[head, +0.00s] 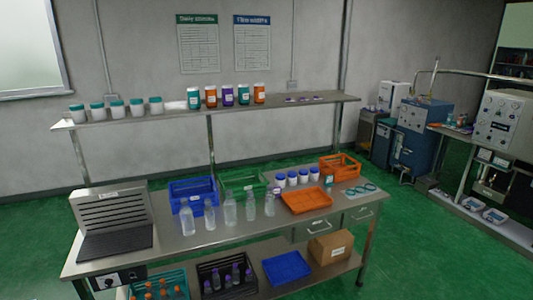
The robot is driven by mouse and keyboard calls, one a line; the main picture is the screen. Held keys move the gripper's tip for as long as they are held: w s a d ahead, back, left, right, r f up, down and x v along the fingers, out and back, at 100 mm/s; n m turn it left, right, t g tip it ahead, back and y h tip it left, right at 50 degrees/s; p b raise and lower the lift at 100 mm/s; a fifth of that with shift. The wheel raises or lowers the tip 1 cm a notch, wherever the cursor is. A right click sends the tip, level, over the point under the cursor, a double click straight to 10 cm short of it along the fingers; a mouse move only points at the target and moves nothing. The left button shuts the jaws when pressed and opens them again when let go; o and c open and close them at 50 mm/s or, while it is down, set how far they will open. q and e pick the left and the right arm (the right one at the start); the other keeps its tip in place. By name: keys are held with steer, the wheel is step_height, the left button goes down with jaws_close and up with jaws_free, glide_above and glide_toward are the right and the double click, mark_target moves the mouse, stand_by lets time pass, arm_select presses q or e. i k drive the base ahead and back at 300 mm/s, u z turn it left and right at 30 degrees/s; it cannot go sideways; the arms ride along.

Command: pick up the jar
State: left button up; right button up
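Several white jars with blue lids (292,179) stand in a row on the steel table, left of the orange crate. On the shelf above, white jars with teal lids (117,109) stand at the left. A small teal container (328,181) stands near the right end of the row on the table. I cannot tell which one the task means by the jar. Neither of my grippers is in view.
The steel table (170,254) holds clear bottles (230,210), a blue crate (194,190), a green crate (240,183), an orange tray (306,201), an orange crate (340,166) and a slotted steel machine (112,218). Green floor (440,255) is open to the right.

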mark_target(292, 175)
steer(key=z, duration=0.2)
steer(key=i, duration=1.1)
steer(key=z, duration=0.2)
